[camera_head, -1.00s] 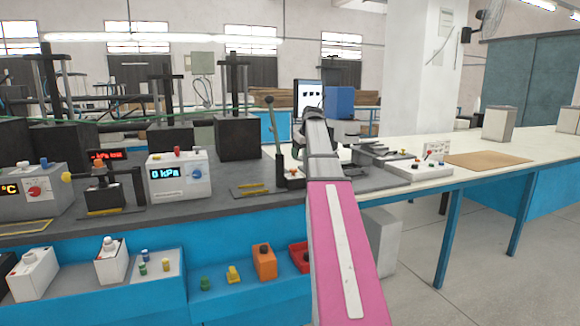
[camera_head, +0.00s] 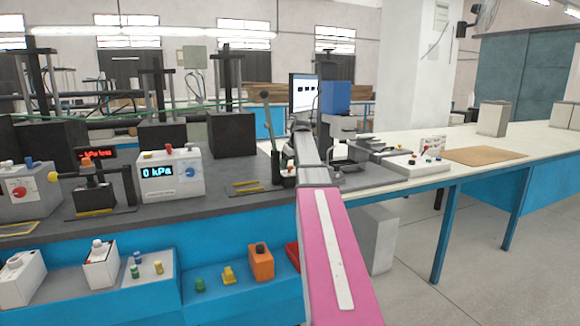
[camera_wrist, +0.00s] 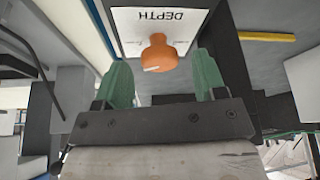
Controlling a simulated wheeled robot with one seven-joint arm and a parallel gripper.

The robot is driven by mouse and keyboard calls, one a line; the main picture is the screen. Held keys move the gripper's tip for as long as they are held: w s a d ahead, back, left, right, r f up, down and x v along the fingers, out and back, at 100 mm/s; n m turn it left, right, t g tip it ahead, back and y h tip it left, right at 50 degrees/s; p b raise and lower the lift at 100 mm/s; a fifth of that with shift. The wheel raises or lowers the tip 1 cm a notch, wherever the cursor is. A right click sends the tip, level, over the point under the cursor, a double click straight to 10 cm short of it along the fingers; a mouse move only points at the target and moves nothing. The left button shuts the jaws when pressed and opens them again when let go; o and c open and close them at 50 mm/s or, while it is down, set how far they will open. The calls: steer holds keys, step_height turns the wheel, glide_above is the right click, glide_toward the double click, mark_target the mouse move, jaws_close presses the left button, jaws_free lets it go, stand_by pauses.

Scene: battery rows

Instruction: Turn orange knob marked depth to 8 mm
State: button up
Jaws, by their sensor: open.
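The orange knob (camera_wrist: 158,54) is on a white panel (camera_wrist: 130,19) printed DEPTH, which appears upside down in the wrist view. A small pale mark shows on the knob's lower left edge; scale numbers are too small to read. My gripper (camera_wrist: 162,78) is open, with one green finger on either side of the knob's near end. The knob appears between the fingers, with gaps visible on both sides. In the head view my pink and grey arm hides the gripper and the knob.
A white box with a 0 kPa display (camera_head: 170,174) and a small black press (camera_head: 95,190) stand left on the grey bench. A white control box (camera_head: 407,165) is on the right. Floor at right is clear.

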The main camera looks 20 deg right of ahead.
steer(key=shift+w+f, duration=0.2)
steer(key=shift+f, duration=0.3)
steer(key=c, duration=0.9)
steer(key=shift+n, duration=0.3)
steer(key=n+y, duration=0.1)
steer(key=n, duration=0.1)
steer(key=n+g+y, duration=0.1)
steer(key=n, duration=0.2)
steer(key=shift+w+d+n, duration=0.1)
steer(key=shift+n, duration=0.2)
steer(key=n+g, duration=0.1)
steer(key=n, duration=0.1)
steer(key=n+g, duration=0.1)
steer(key=n, duration=0.2)
steer(key=shift+y, duration=0.4)
steer(key=shift+n, duration=0.4)
